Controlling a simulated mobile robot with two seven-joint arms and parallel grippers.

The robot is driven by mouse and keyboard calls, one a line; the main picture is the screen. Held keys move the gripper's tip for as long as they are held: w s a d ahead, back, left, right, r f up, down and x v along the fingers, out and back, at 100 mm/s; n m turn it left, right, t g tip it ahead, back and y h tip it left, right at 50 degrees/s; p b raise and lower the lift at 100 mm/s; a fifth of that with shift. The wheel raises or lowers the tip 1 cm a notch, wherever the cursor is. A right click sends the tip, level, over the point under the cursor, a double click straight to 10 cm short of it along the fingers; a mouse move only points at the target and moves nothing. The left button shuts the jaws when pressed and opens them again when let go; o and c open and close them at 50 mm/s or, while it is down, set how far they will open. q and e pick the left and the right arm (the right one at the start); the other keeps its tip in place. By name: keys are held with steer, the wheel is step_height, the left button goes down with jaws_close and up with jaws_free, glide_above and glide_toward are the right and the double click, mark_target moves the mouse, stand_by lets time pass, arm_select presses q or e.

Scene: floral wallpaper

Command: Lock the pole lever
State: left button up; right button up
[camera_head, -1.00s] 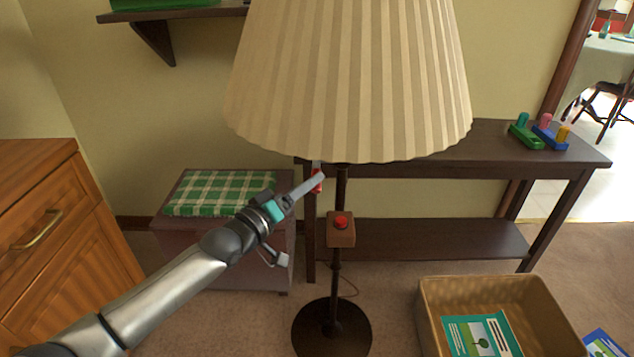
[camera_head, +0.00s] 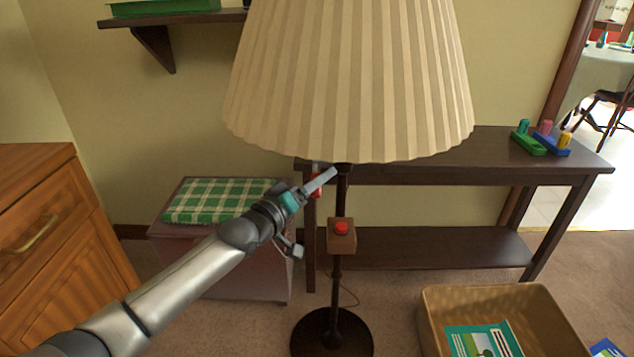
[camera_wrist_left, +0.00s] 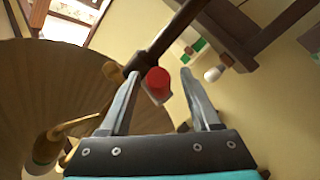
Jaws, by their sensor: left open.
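A floor lamp with a dark pole (camera_head: 341,190) stands ahead of me under a pleated beige shade (camera_head: 350,85). A red-tipped part, apparently the lever (camera_head: 316,190), shows just left of the pole below the shade, partly hidden by my gripper. My left gripper (camera_head: 322,181) is open beside the pole at that height. In the left wrist view, the red lever tip (camera_wrist_left: 157,80) lies between the two spread fingers (camera_wrist_left: 159,76), with the dark pole beyond it. I cannot tell whether the fingers touch it. My right gripper is not in view.
A wooden box with a red button (camera_head: 341,229) sits lower on the pole, above the round base (camera_head: 332,335). A dark console table (camera_head: 470,145) stands behind. A cushioned stool (camera_head: 222,201) is left, and a tan box (camera_head: 470,294) lies on the floor at right.

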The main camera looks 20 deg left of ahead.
arm_select(q)
jaws_close()
stand_by(0.4)
stand_by(0.9)
